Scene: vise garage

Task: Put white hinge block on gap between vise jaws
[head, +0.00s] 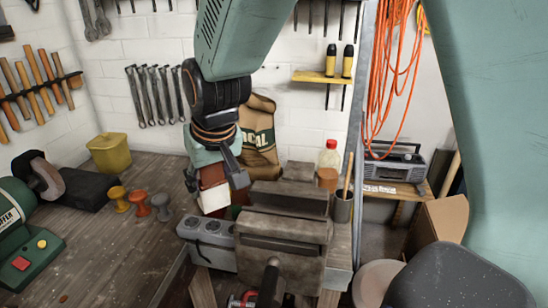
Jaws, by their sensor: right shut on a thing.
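My right gripper (217,168) hangs from the arm at the top centre, behind and left of the vise. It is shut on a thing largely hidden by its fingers. A pale white block (213,198) shows just below the fingers, beside reddish-brown surfaces; this looks like the white hinge block, but its outline is unclear. The grey-brown vise (283,240) stands at the bench's right end, with its back jaw (288,199) behind the front jaw. The gap between the jaws shows as a narrow dark strip, with no block seen on it. My left gripper is not in view.
A grey socket strip (207,240) lies left of the vise. A bottle (329,155) and a metal cup (342,207) stand behind and right of it. Orange and grey knobs (138,201), a yellow bin (110,153) and a green grinder (25,230) are at left.

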